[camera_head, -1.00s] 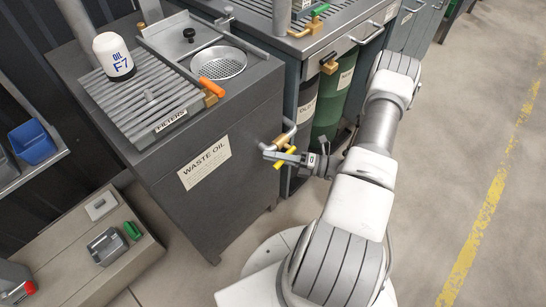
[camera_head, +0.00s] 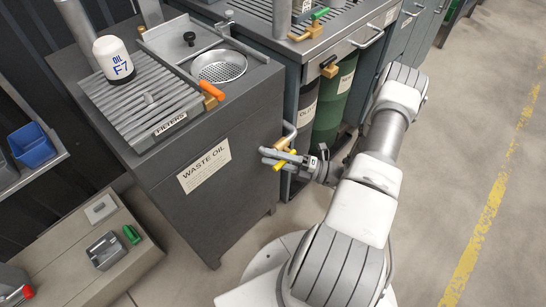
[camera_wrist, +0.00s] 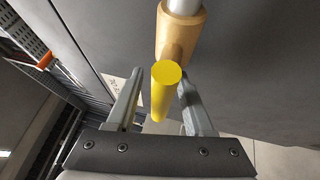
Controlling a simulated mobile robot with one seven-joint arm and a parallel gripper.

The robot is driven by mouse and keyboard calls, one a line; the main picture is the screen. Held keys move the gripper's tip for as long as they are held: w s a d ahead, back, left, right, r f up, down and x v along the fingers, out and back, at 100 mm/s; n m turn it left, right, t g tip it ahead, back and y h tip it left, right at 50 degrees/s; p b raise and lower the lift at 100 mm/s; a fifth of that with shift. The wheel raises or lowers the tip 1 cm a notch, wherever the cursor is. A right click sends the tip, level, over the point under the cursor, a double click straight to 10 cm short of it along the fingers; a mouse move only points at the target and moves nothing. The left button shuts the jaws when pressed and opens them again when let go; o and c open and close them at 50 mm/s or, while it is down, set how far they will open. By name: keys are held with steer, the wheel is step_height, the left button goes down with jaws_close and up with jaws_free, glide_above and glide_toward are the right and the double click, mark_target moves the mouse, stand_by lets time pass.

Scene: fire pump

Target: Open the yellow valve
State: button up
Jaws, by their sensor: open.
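The yellow valve handle (camera_wrist: 164,88) shows in the wrist view, pointing toward the camera from a brass valve body (camera_wrist: 178,38) on a grey pipe. My gripper (camera_wrist: 158,84) is open, with one finger on each side of the yellow handle. Gaps show between the handle and both fingers. In the head view the yellow handle (camera_head: 284,165) is partly hidden by my gripper (camera_head: 268,157), beside the right side of the grey waste oil cabinet (camera_head: 215,185).
On the cabinet top are a white oil filter (camera_head: 113,60), a round strainer (camera_head: 220,66) and an orange-handled valve (camera_head: 211,89). A green drum (camera_head: 334,105) stands behind my gripper. Open floor with a yellow line (camera_head: 490,205) lies to the right.

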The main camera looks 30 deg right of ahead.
steer(key=shift+d, duration=0.1)
steer(key=p+v, duration=0.1)
steer(key=v, duration=1.6)
steer(key=shift+s, duration=0.15)
steer(key=shift+d, duration=0.1)
